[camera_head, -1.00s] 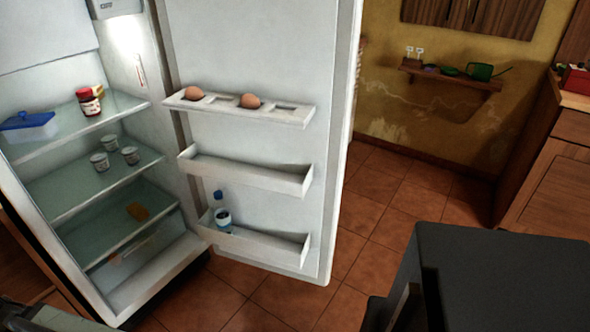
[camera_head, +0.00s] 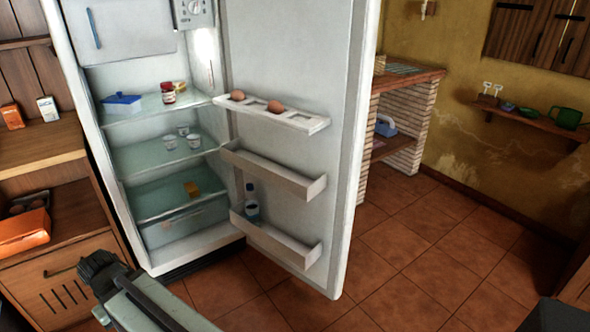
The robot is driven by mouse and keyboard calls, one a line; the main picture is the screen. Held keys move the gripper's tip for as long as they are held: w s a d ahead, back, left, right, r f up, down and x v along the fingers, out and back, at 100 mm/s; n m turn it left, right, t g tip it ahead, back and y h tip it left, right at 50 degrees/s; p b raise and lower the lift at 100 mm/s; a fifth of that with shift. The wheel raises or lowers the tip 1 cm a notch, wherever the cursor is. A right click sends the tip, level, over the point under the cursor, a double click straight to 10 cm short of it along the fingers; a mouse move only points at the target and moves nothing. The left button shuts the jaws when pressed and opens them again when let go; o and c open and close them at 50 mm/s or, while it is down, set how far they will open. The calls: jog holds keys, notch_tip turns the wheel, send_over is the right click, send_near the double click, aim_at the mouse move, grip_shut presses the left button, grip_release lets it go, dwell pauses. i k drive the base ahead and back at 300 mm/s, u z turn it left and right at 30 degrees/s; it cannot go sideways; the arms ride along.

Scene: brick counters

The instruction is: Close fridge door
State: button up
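The fridge (camera_head: 84,108) stands left of centre with its inside lit and its shelves showing. Its door (camera_head: 290,60) stands wide open, swung out to the right of the fridge body. The door's racks hold two eggs (camera_head: 276,107) at the top and a bottle (camera_head: 251,203) at the bottom. A grey arm part of mine (camera_head: 150,305) with a dark joint shows at the lower left, in front of the fridge and apart from the door. My gripper's fingers cannot be made out.
A wooden counter (camera_head: 70,215) with an orange box adjoins on the left. Tiled floor (camera_head: 420,250) is clear right of the door.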

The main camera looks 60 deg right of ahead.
aim_at(315, 58)
jog(key=z, duration=3.35)
jog(key=i, duration=3.6)
jog(key=u, duration=3.85)
jog(key=k, duration=0.1)
jog(key=u, duration=0.2)
